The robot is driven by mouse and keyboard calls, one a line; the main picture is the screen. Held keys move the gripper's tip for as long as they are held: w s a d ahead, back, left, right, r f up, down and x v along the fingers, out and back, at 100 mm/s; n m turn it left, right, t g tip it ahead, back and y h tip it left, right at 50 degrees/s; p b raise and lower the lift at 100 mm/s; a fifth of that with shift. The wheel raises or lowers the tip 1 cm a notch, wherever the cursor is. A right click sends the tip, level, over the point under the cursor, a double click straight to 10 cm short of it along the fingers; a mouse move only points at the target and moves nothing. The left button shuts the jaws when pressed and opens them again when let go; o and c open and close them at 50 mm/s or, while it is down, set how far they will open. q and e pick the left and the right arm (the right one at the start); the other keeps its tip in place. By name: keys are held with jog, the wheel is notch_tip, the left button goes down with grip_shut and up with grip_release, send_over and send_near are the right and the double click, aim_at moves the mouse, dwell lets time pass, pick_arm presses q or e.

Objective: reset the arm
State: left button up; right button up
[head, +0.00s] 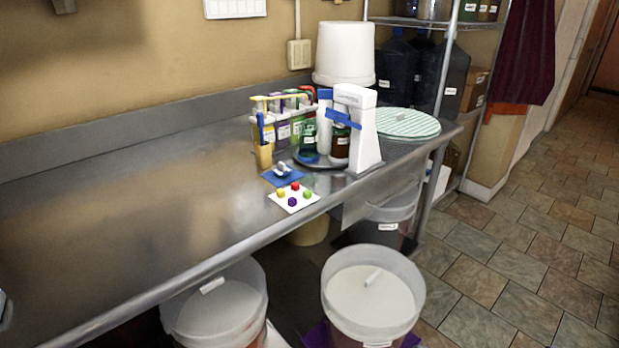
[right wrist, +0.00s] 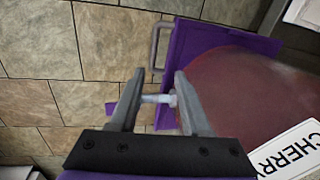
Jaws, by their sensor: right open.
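My right gripper (right wrist: 157,85) shows in the right wrist view with its two grey fingers apart. A small pale bar (right wrist: 158,98) shows between the fingers; I cannot tell whether it is a separate thing or touches them. Beyond the fingers is a dark red bucket (right wrist: 235,90) with a white label (right wrist: 290,152) reading CHERRY. The right gripper does not show in the head view. My left gripper is not in view.
A long steel counter (head: 130,215) runs along the wall. Lidded buckets (head: 372,295) stand below. Tiled floor at the right is clear.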

jog(key=s+a+r+n+t, duration=0.1)
jog(key=s+a+r+n, duration=0.15)
jog(key=r, duration=0.75)
jog(key=s+a+r+n, duration=0.2)
jog(key=s+a+r, duration=0.15)
jog(key=r, duration=0.65)
jog(key=s+a+r+n+t+h, duration=0.1)
jog(key=s+a+r+n, duration=0.2)
jog(key=s, duration=0.5)
jog(key=s+a+r+n+t, duration=0.1)
jog(key=s+a+r+n, duration=0.1)
jog(key=s+r, duration=0.4)
pick_arm(q)
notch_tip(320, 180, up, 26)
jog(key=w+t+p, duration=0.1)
jog(key=p, duration=2.2)
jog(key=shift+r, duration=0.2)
pick_arm(e)
notch_tip(320, 180, up, 25)
jog(key=shift+d+t, duration=0.3)
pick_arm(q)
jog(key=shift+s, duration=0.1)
pick_arm(e)
jog(key=shift+s, duration=0.2)
jog(key=shift+w, duration=0.1)
